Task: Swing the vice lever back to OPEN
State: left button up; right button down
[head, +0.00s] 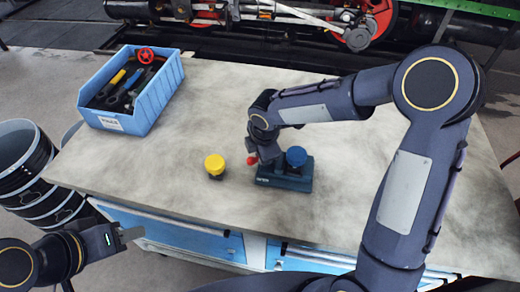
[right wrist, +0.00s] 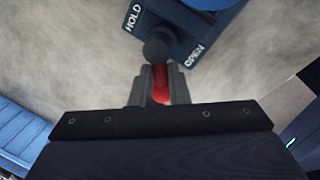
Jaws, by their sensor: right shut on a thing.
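The vice (head: 285,180) is a dark teal block with a blue round top (head: 296,156), near the front middle of the bench. The right wrist view shows its HOLD and OPEN lettering on the dark face (right wrist: 178,35). The lever's red grip (right wrist: 160,84) lies between the fingers of my right gripper (right wrist: 160,92), which is shut on it. A dark round knob (right wrist: 155,49) sits just beyond, at the edge between the two words. The red end also shows in the head view (head: 252,160). My left gripper (head: 130,235) is off the bench's front left; its finger gap is unclear.
A yellow-topped piece (head: 215,165) stands left of the vice. A blue bin (head: 150,105) with tools and a red wheel is at the bench's back left. Dark buckets (head: 35,170) stand left of the bench. The bench's back middle (head: 225,95) is clear.

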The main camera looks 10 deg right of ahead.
jog(key=shift+s+d+n+y+p, duration=0.15)
jog(key=shift+n+p, duration=0.1)
jog(key=shift+n, duration=0.4)
jog(key=shift+s+a+n+y+p, duration=0.15)
jog(key=shift+n+p, duration=0.1)
jog(key=shift+n, duration=0.4)
jog(key=shift+d, duration=0.15)
jog(key=c, duration=1.4)
grip_release()
jog(key=shift+v, duration=3.9)
jog(key=shift+w, duration=0.1)
